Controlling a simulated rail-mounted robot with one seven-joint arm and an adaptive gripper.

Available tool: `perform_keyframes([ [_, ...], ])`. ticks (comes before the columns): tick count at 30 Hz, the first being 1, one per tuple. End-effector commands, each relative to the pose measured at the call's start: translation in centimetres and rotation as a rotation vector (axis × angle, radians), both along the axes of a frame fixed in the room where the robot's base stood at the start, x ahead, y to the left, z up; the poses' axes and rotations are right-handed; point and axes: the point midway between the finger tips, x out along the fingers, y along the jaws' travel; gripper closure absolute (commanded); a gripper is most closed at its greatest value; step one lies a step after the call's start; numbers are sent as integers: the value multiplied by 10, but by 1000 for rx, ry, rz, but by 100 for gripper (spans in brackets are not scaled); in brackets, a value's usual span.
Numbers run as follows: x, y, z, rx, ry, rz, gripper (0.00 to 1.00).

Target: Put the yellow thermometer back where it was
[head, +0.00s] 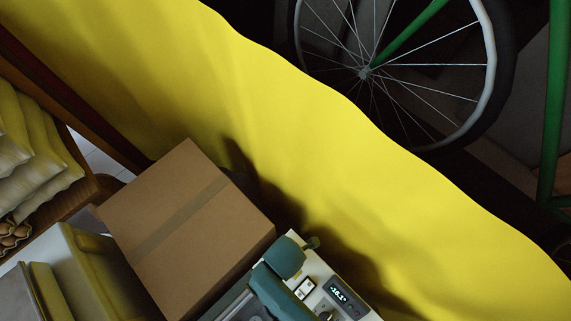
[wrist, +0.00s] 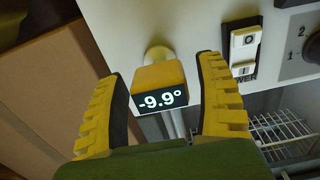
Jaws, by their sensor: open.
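The yellow thermometer (wrist: 160,84) shows in the wrist view as a small block with a dark display reading -9.9°. A pale round piece sits behind its top, against or close to a white panel (wrist: 185,22). My gripper (wrist: 162,72) is open, with one yellow-and-black finger on each side of the thermometer. A gap shows between the thermometer and each finger. I cannot tell whether the thermometer touches the panel. In the head view the thermometer is not visible; my arm covers part of the white appliance (head: 318,268) there.
The panel carries a power switch (wrist: 245,50) and a dial (wrist: 312,47); a wire rack (wrist: 280,132) lies below. In the head view, a cardboard box (head: 170,215) stands left of the appliance, whose display (head: 343,297) is lit. A yellow sheet (head: 330,170) hangs behind, with a bicycle wheel (head: 365,72) beyond.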

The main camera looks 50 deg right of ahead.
Motion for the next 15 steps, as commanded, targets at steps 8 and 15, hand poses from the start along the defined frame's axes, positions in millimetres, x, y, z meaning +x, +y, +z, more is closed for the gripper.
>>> perform_keyframes([
  [8, 2, 0, 70, -1, -6, 0, 29],
  [15, 0, 0, 106, 0, -1, -1, 29],
])
